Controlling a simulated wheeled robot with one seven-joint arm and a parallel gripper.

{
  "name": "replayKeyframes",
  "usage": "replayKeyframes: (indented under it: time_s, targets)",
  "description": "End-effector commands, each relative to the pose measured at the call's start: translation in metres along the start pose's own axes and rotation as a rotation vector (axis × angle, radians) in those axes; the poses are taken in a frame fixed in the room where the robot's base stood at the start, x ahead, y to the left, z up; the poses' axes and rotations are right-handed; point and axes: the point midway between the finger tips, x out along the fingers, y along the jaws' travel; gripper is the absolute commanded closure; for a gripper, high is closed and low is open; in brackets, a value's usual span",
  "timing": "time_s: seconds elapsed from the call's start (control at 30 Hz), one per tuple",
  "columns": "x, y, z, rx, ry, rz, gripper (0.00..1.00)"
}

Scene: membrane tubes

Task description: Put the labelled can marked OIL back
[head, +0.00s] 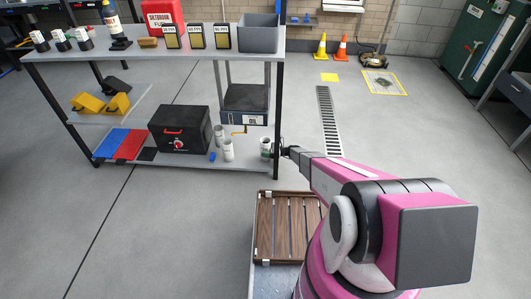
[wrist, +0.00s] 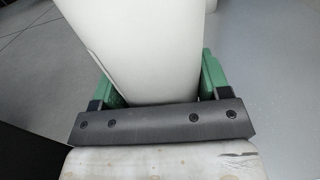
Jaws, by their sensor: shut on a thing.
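My gripper (head: 277,149) reaches to the right end of the bench's lower shelf. It is shut on a pale can (head: 265,146), which stands at or just above the shelf near the right front leg. In the wrist view, the can's white, smooth side (wrist: 140,45) fills the space between the green fingers of the gripper (wrist: 158,82). No label can be read on it, and its base is hidden. Two similar pale cans, one behind (head: 219,132) and one in front (head: 228,150), stand to its left on the same shelf.
A dark box with a red handle (head: 180,130) stands left of the cans, and a small blue item (head: 212,157) lies near them. The bench leg (head: 279,110) is close to my gripper.

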Motion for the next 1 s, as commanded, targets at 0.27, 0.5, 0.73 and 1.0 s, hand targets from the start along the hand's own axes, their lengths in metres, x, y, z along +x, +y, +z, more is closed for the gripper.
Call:
replayKeyframes:
  time_s: [0.27, 0.5, 0.73, 1.0]
  targets:
    - [0.000, 0.000, -0.011, 0.000, -0.001, 0.000, 0.60]
    - [0.000, 0.000, -0.014, 0.000, 0.000, 0.000, 0.18]
    - [0.000, 0.000, -0.014, 0.000, 0.000, 0.000, 0.05]
    - [-0.012, -0.001, -0.011, 0.000, 0.000, -0.002, 0.05]
